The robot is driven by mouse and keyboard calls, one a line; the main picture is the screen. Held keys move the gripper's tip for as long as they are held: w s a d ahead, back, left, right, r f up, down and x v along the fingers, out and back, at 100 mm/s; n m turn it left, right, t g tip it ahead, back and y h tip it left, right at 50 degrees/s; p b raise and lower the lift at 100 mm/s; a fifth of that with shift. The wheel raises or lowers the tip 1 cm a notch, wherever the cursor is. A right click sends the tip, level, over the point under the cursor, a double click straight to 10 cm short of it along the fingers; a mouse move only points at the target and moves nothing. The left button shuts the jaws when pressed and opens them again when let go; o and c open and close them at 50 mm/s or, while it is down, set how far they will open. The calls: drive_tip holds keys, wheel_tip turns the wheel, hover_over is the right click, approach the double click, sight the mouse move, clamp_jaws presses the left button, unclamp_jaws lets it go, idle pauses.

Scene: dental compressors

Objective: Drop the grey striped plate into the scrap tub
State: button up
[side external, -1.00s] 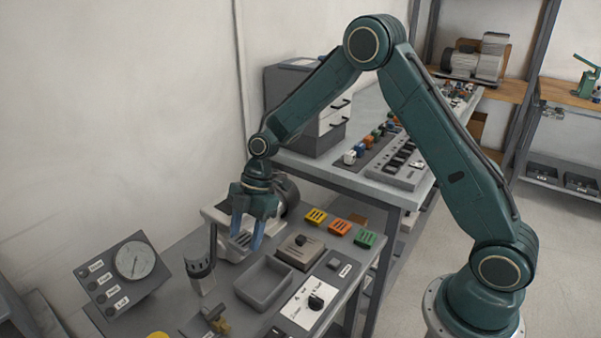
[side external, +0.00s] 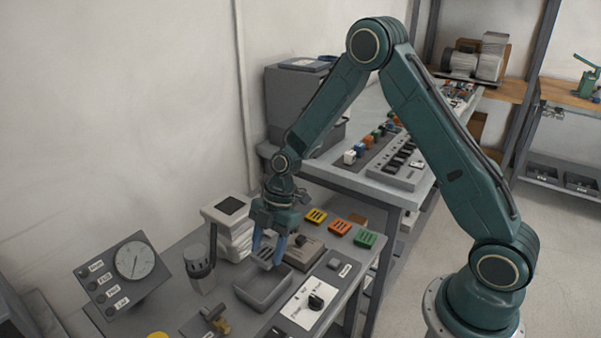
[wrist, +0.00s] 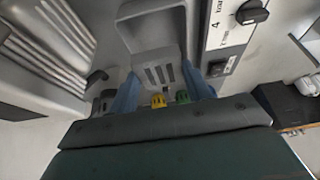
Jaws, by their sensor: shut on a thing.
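The grey striped plate (side external: 266,256) is held between the blue fingers of my gripper (side external: 268,250). In the wrist view the plate (wrist: 158,76) shows its dark slots between the two fingers (wrist: 161,88). The scrap tub (side external: 246,293) is a shallow, open grey tray on the bench, just below the plate in the side view. The plate is over or near the tub's back edge; its exact height above it is hard to tell. The tub (wrist: 123,12) lies beyond the plate in the wrist view.
A white-and-grey machine (side external: 230,225) stands behind the tub, and a grey cylinder (side external: 199,262) to its left. Yellow (side external: 315,216), orange (side external: 340,227) and green (side external: 365,239) slotted plates lie along the back right.

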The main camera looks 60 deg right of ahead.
drive_tip(key=shift+f, duration=2.15)
drive_tip(key=o, duration=1.1)
drive_tip(key=v, duration=1.3)
drive_tip(key=shift+r, duration=0.4)
drive_tip(key=shift+r, duration=0.1)
